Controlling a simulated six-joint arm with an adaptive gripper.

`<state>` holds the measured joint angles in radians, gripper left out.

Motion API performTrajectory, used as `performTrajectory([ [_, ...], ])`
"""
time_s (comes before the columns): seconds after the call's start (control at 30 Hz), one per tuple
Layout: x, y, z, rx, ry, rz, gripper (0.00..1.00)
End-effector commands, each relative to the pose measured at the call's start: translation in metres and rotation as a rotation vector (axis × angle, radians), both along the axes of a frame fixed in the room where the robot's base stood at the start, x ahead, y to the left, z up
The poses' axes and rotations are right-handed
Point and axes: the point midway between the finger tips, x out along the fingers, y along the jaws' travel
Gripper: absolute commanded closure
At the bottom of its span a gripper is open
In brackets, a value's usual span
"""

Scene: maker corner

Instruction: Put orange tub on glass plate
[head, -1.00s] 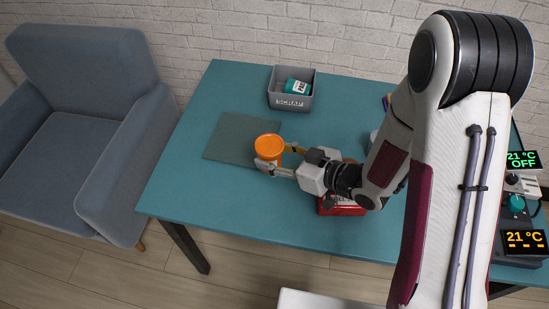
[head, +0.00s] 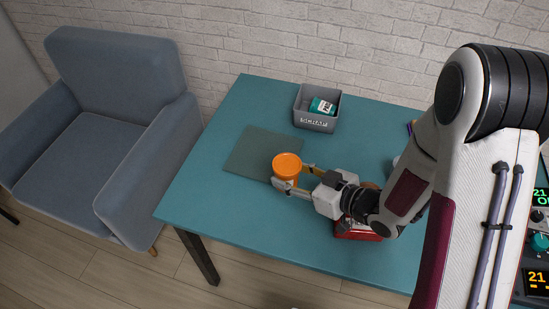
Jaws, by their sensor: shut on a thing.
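The orange tub (head: 287,164) is upright between the fingers of my gripper (head: 293,177), which is shut on it. The glass plate (head: 255,150) is a flat, dark green, see-through square on the teal table. In the picture the tub overlaps the plate's right front part. I cannot tell whether the tub's base touches the plate or hangs above it, as the fingers hide part of its lower side.
A grey bin marked SCRAP (head: 318,123) stands behind the plate with a teal-labelled item (head: 322,106) in it. A red object (head: 358,230) lies partly hidden under my wrist. Devices with displays (head: 538,240) are at the right. The table's left front is clear.

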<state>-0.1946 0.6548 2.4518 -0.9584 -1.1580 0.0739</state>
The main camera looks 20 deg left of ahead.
Motion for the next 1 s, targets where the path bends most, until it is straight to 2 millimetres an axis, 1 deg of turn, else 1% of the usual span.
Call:
performTrajectory([
  [0.07, 0.001, 0.009, 0.000, 0.001, -0.004, 0.019, 0.94],
  [0.17, 0.008, 0.021, 0.000, 0.002, -0.006, 0.041, 0.94],
  [0.37, 0.029, 0.046, -0.001, 0.002, -0.008, 0.071, 0.94],
  [0.7, 0.076, 0.087, 0.003, 0.002, -0.010, 0.081, 0.94],
  [0.9, 0.107, 0.107, 0.010, 0.001, -0.010, 0.061, 0.94],
  [1.0, 0.123, 0.113, 0.015, 0.002, -0.010, 0.042, 0.94],
])
